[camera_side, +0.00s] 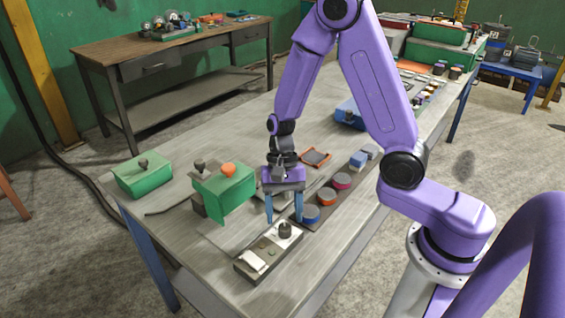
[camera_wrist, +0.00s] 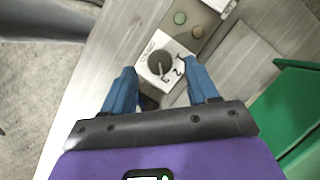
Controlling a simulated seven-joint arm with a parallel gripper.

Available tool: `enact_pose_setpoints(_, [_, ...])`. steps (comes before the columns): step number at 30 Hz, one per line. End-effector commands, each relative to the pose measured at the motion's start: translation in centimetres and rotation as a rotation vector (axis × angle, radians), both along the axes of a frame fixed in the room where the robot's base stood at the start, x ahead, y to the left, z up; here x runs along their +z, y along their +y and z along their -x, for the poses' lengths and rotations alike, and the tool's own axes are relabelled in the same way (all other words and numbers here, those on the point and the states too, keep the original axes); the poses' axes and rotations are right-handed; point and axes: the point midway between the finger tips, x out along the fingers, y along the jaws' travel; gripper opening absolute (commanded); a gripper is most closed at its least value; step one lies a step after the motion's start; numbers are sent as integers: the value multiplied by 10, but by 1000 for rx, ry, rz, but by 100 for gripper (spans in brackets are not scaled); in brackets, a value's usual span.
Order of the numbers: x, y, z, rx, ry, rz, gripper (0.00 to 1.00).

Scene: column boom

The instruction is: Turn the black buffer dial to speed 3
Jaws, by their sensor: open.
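The black dial (camera_side: 285,229) sits on a pale plate at the far end of a low control box (camera_side: 250,265), near the table's front edge. In the wrist view the dial (camera_wrist: 160,63) is a dark round knob on a white plate with printed marks, including a 2 and a 3. Which mark it points to is hard to tell. My gripper (camera_side: 284,219) points down with its blue fingers apart, just above the dial. In the wrist view the open fingers (camera_wrist: 160,74) lie left and right of the dial, with nothing held between them.
A green box (camera_side: 225,190) with an orange knob stands left of my gripper, and another green box (camera_side: 142,176) lies further left. Two round buttons (camera_wrist: 188,25) sit beside the dial.

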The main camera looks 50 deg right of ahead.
Motion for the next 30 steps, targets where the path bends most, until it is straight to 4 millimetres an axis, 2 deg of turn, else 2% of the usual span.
enact_pose_setpoints(18, [113, -34, -33, -3, -5, 2, 59])
enact_pose_setpoints(24, [132, -40, -38, -1, -2, 1, 59])
enact_pose_setpoints(30, [137, -41, -39, -1, 0, 2, 59])
